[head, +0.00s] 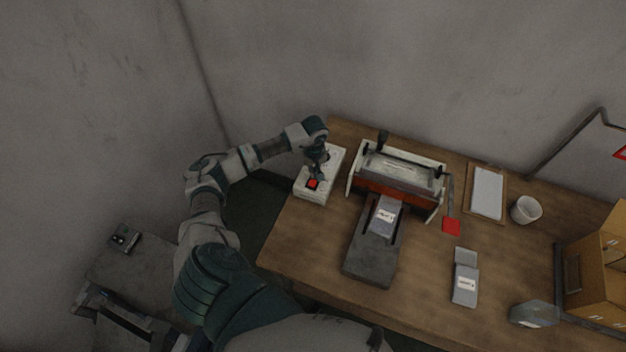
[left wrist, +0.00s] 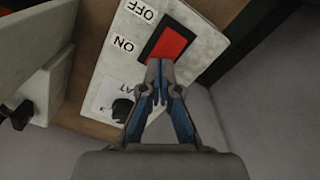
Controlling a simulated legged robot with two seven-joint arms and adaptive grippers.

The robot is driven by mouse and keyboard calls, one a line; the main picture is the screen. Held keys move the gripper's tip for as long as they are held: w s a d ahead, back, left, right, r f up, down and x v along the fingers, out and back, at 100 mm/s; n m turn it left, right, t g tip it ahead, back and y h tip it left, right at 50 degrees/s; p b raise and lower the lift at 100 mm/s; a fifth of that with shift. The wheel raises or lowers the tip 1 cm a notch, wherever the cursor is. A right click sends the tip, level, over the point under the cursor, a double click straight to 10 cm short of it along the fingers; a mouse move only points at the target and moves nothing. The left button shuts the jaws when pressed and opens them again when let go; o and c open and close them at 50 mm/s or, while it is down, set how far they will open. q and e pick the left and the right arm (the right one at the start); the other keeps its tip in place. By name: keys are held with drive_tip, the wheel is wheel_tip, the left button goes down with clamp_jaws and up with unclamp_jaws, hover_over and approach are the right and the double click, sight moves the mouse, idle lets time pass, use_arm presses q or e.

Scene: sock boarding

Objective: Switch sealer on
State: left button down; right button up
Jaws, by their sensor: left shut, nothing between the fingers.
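The sealer (head: 398,168) stands at the back of the wooden table, with a white-and-red body and a dark top handle. Its white control box (head: 335,160) stands to its left and carries a red switch (head: 312,184). In the left wrist view the red switch (left wrist: 169,45) sits beside labels reading OFF and ON, with a black knob (left wrist: 122,108) nearby. My left gripper (head: 317,178) is shut and empty, its tips right at the switch's edge by the ON side. In the left wrist view the fingertips (left wrist: 160,68) overlap the switch's lower edge; contact cannot be told. My right gripper is out of view.
A dark sliding tray (head: 370,264) with a grey packet (head: 384,215) lies before the sealer. A red tag (head: 451,226), another grey packet (head: 465,283), a clipboard (head: 487,192), a white cup (head: 526,209) and a cardboard box (head: 598,265) are to the right. The table's front left is clear.

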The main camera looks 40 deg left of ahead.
use_arm(q)
drive_tip(key=shift+d+f, duration=0.2)
drive_tip(key=shift+d, duration=0.05)
drive_tip(key=shift+r, duration=0.1)
drive_tip(key=shift+a+r+p, duration=0.15)
drive_tip(key=shift+r+p, duration=0.45)
drive_tip(key=shift+r, duration=0.7)
drive_tip(key=shift+r+p, duration=1)
drive_tip(key=shift+r, duration=1.15)
drive_tip(key=shift+f, duration=0.1)
